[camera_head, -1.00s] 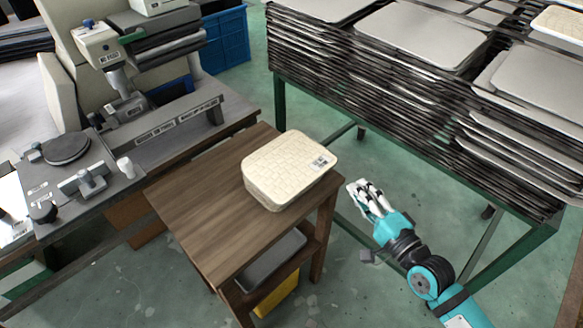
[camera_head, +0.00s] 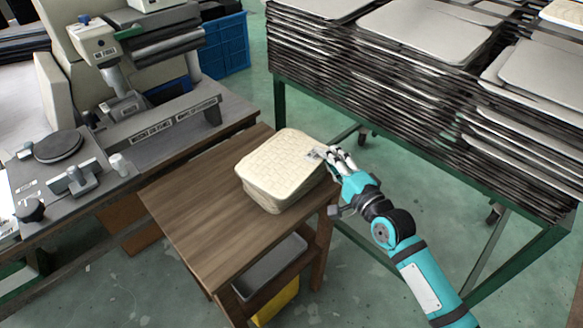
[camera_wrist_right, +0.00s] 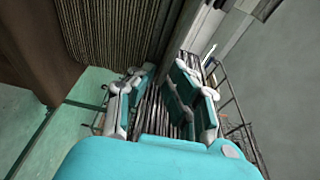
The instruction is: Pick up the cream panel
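The cream panel (camera_head: 290,155) is the top of a rounded, patterned cream stack on the small wooden table, with a small label near its right corner. My right gripper (camera_head: 333,158) is at the right edge of this stack, close to the label; I cannot tell whether it touches. In the right wrist view, its fingers (camera_wrist_right: 165,78) are spread apart, with no panel visible between them. The ribbed side of a stack (camera_wrist_right: 118,35) shows at the upper left there, beside the fingers. My left gripper is not in view.
The wooden table (camera_head: 200,225) has bare top left of and in front of the stack. A grey tray (camera_head: 270,268) lies on its lower shelf. Tall piles of grey trays (camera_head: 375,85) stand on a green-framed rack behind. A grey machine (camera_head: 130,50) stands at left.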

